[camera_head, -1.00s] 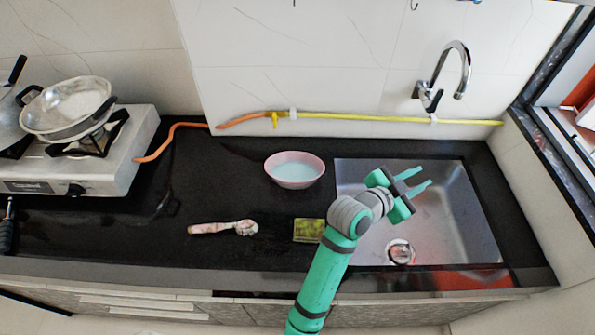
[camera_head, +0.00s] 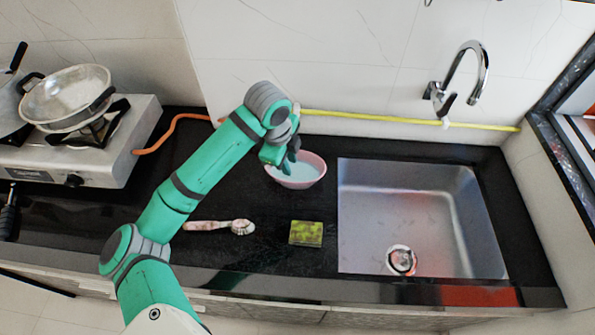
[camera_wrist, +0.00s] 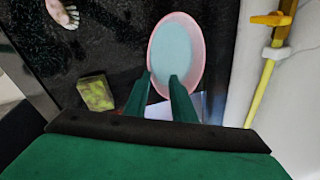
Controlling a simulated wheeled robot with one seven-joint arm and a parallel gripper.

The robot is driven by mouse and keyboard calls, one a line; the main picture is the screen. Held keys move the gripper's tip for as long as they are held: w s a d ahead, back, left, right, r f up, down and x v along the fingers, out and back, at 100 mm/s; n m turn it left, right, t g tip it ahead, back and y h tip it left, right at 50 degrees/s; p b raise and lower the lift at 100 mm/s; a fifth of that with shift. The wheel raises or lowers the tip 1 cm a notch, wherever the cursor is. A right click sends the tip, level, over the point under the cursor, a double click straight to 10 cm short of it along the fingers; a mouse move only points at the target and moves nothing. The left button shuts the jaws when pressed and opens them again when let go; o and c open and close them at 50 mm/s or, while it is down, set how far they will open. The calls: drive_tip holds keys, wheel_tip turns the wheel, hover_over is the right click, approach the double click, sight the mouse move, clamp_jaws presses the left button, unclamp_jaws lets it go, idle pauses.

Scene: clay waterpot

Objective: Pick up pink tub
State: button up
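The pink tub (camera_head: 300,184) is a shallow oval bowl with a pale blue inside, upright on the black counter left of the sink. My gripper (camera_head: 288,158) is at its back left side in the head view, with my arm hiding part of the rim there. In the wrist view the tub (camera_wrist: 176,48) lies ahead of my gripper (camera_wrist: 160,77). The two fingers are apart. The left fingertip lies by the left rim and the right one over the pale inside; I cannot tell their height against the rim.
A green-yellow sponge (camera_head: 306,233) and a brush (camera_head: 240,227) lie in front of the tub. The sink (camera_head: 415,215) is to the right, with a faucet (camera_head: 470,75) behind. A yellow pipe (camera_head: 400,119) runs along the wall. A stove (camera_head: 100,150) with pans stands left.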

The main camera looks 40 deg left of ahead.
drive_tip(key=s+a, duration=0.1)
hover_over(285, 181)
drive_tip(key=s+x, duration=0.1)
drive_tip(key=x, duration=0.4)
drive_tip(key=shift+g, duration=0.3)
drive_tip(key=f, duration=0.4)
drive_tip(key=shift+s+f, duration=0.2)
drive_tip(key=shift+f, duration=0.2)
drive_tip(key=shift+w+a+f, duration=0.1)
drive_tip(key=shift+w+f, duration=0.05)
drive_tip(key=shift+f, duration=0.3)
clamp_jaws()
